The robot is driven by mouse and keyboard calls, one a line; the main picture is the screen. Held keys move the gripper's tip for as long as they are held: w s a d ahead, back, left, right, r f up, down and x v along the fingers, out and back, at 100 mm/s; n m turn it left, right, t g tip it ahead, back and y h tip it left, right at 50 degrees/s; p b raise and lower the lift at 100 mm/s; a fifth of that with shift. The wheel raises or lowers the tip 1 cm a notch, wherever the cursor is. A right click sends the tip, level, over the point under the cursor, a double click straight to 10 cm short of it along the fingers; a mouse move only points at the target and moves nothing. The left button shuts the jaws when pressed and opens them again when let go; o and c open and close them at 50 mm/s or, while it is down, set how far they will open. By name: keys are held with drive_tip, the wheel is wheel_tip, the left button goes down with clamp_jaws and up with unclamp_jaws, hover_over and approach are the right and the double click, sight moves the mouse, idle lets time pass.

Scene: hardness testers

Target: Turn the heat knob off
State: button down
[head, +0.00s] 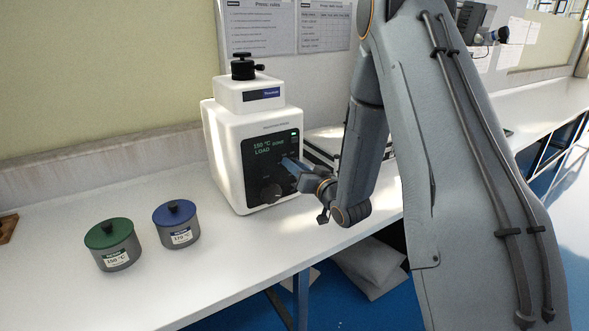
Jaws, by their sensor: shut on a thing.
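A white tester (222,150) stands on the bench, its dark front panel (256,172) facing right. The lit green text reads about "150 °C" and "LOAD", and a small green light glows at the panel's top right. A round dark dial (270,191) sits low on the panel and shows clear of the jaws. My gripper (288,164) reaches in from the right and is shut at the panel's right side, above the dial. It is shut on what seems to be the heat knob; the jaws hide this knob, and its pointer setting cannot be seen.
A green-lidded pot (115,256) and a blue-lidded pot (178,234) stand on the white bench (222,262) left of the tester. A flat device (325,142) lies behind my arm. The bench's front edge runs below the tester.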

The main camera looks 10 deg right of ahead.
drive_tip(key=shift+n+b, duration=1.75)
drive_tip(key=shift+n, duration=1.85)
drive_tip(key=c, duration=1.5)
unclamp_jaws()
drive_tip(key=shift+s, duration=0.15)
drive_tip(key=b+v, duration=0.1)
drive_tip(key=v, duration=0.6)
drive_tip(key=shift+s+d, duration=0.1)
drive_tip(key=shift+s, duration=0.15)
